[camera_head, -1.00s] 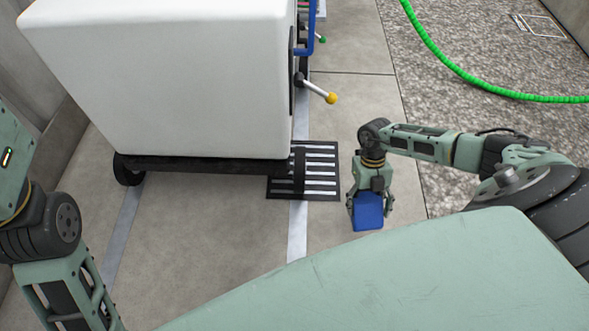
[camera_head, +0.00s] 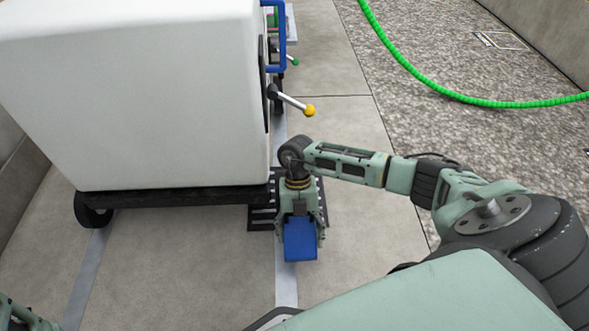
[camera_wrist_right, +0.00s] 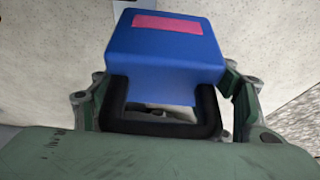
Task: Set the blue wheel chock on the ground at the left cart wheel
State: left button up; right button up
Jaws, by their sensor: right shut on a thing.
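The blue wheel chock (camera_head: 300,240) is in my right gripper (camera_head: 301,225), which is shut on it in front of the cart. In the right wrist view the blue chock (camera_wrist_right: 165,55) shows a pink patch on top and a black handle (camera_wrist_right: 160,130) between the fingers. The left cart wheel (camera_head: 93,212) is black and stands on the ground under the cart's left end, well left of the chock. The white cart body (camera_head: 130,100) sits on a dark frame (camera_head: 180,195).
A lever with a yellow knob (camera_head: 309,110) sticks out of the cart's right side. A green hose (camera_head: 440,88) lies on the gravel. The paved floor between wheel and chock is clear.

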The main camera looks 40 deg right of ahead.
aim_at(295, 240)
jog(key=shift+w+a, duration=0.2)
jog(key=shift+a, duration=0.1)
jog(key=f+b, duration=0.1)
jog(key=b, duration=0.1)
jog(key=f+b, duration=0.1)
jog(key=f, duration=0.1)
jog(key=shift+w+a+b, duration=0.15)
jog(key=shift+a+b, duration=0.15)
jog(key=shift+b, duration=0.05)
jog(key=shift+f+b, duration=0.3)
jog(key=shift+r, duration=0.1)
jog(key=shift+f, duration=0.55)
jog(key=o, duration=1.4)
jog(key=shift+f, duration=0.1)
